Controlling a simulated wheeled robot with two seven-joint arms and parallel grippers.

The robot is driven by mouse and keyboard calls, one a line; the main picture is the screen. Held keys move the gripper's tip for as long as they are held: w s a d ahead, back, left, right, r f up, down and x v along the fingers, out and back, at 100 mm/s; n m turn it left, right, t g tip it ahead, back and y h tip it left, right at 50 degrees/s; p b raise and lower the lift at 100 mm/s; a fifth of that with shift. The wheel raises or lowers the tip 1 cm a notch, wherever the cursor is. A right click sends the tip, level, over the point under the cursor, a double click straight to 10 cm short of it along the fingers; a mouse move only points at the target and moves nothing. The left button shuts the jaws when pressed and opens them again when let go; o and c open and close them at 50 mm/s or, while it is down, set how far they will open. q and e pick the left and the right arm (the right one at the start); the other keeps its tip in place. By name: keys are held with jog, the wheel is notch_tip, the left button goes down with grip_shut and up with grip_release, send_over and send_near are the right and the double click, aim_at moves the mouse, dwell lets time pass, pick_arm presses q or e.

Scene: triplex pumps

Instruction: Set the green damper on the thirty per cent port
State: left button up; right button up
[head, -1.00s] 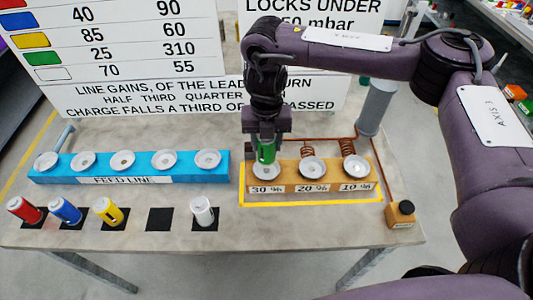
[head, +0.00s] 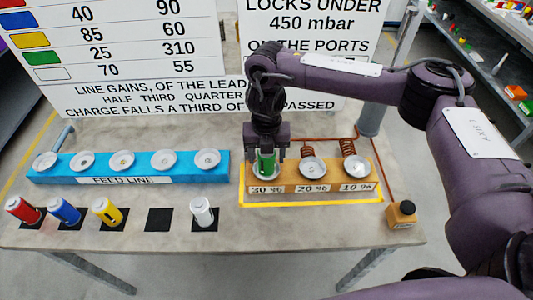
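The green damper (head: 267,163) stands upright in the white cup of the thirty per cent port (head: 266,175), the left one of three on the tan port block (head: 310,177). My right gripper (head: 266,156) is directly above and around the damper, pointing down. Its fingers look spread, one on each side, with a gap to the damper. The gripper hides the damper's top. My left gripper is not in view.
A blue feed line block (head: 130,180) with several empty cups is on the left. Red (head: 24,210), blue (head: 64,210), yellow (head: 108,211) and white (head: 201,211) dampers are in front, beside one bare black pad (head: 158,219). A small box with a black knob (head: 401,214) is at right.

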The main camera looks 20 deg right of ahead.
jog(key=shift+o, duration=0.2)
notch_tip(320, 180, up, 12)
jog(key=shift+r, duration=0.2)
dwell(0.4)
dwell(0.4)
